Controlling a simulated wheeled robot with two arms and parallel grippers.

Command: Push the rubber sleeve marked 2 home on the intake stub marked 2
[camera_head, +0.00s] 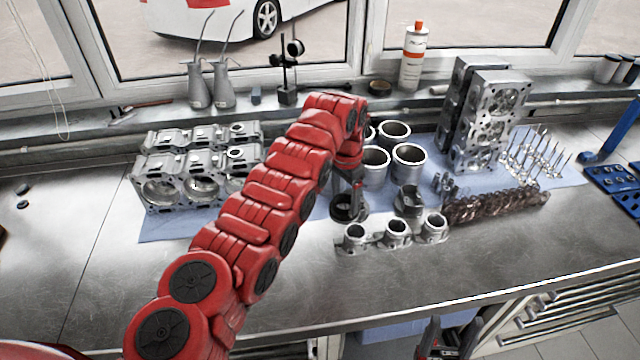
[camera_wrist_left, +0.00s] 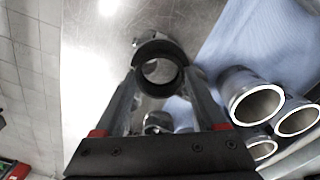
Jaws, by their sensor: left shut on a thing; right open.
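The intake part with three round metal stubs (camera_head: 396,232) lies just in front of and to the right of the sleeve. The leftmost stub (camera_head: 355,236) is closest to it. I cannot read any number marks, nor tell whether sleeve and stub touch. My right gripper (camera_head: 448,345) is open and empty, low at the bottom edge.
A dark grey cup-like part (camera_head: 410,201) stands behind the stubs. An engine block (camera_head: 190,185) stands left. The front bench strip (camera_head: 480,272) is clear.

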